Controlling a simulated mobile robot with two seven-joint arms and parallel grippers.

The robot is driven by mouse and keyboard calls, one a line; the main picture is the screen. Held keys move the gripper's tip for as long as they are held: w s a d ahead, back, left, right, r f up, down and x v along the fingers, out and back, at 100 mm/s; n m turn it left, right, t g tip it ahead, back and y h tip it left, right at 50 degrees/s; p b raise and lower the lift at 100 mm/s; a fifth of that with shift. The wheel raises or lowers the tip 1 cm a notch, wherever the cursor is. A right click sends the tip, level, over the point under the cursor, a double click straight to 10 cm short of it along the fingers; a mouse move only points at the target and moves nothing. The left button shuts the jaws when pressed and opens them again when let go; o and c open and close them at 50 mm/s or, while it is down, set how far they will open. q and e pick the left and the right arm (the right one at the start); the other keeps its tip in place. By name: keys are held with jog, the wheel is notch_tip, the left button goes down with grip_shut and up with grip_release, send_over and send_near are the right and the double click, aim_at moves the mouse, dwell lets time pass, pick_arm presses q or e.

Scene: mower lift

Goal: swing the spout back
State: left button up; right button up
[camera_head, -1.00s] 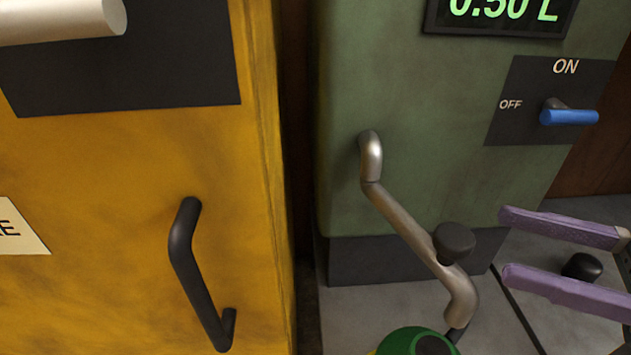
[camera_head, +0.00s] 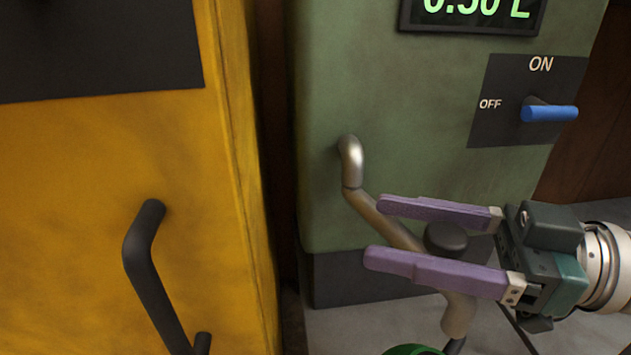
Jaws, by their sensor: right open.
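The metal spout (camera_head: 383,222) comes out of the front of the green dispenser (camera_head: 390,110) and slopes down and to the right. A dark round knob (camera_head: 446,238) sits on the spout. My right gripper (camera_head: 372,232) comes in from the right, with its two purple fingers open. The fingers overlap the spout in the picture, and the knob shows between them. I cannot tell whether they touch it. The lower finger hides part of the spout's lower half. My left gripper is not in view.
A green round thing (camera_head: 414,350) shows at the bottom edge below the spout end. A blue switch lever (camera_head: 549,113) on the dispenser points right, beside ON and OFF labels. A yellow cabinet (camera_head: 90,200) with a black handle (camera_head: 152,270) stands at the left.

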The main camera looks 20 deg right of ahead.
grip_shut()
dwell(0.5)
dwell(0.8)
